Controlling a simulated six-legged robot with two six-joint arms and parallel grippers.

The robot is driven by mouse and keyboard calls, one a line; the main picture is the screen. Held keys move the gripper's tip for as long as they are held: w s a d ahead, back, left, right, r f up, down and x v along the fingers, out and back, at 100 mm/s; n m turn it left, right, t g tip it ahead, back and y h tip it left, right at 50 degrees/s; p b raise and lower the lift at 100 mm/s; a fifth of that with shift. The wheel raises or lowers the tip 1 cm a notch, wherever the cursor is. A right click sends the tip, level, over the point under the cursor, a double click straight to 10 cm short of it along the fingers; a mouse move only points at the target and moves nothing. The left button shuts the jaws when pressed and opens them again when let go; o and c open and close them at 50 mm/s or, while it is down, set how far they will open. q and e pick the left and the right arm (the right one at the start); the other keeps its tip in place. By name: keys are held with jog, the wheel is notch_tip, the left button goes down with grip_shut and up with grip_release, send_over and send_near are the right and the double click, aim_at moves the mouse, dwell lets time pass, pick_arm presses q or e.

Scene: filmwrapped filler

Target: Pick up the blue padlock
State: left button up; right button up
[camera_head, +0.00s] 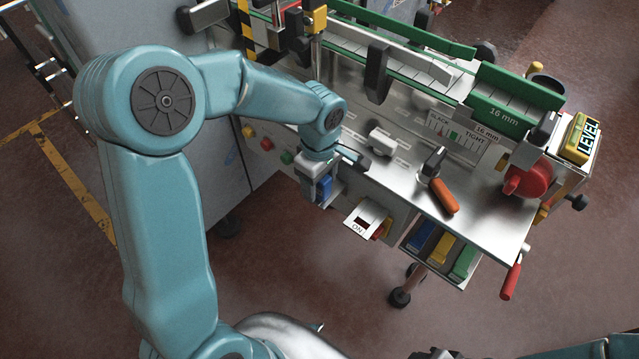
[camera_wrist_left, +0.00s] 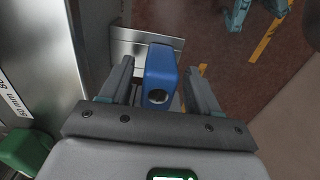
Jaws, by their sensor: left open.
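The blue padlock (camera_head: 325,187) is at the front edge of the metal machine table in the head view, partly hidden by my left gripper. In the left wrist view the blue padlock (camera_wrist_left: 160,73) has a round dark hole in its near face and a metal plate behind it. My left gripper (camera_head: 322,182) is open, with its fingers on either side of the padlock. In the wrist view the left gripper (camera_wrist_left: 161,84) shows a gap at the right finger; contact at the left finger is unclear. Only a little of my right arm shows at the bottom right edge.
A tray (camera_head: 408,243) under the table edge holds blue, yellow and green blocks. An ON plate (camera_head: 366,218) juts out beside it. An orange-handled lever (camera_head: 443,196) and a red knob (camera_head: 528,180) stand on the table. The floor in front is mostly clear.

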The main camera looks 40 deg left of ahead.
pick_arm(q)
jog(key=shift+w+f, duration=0.1)
jog(key=c, duration=1.1)
jog(key=shift+c, duration=0.2)
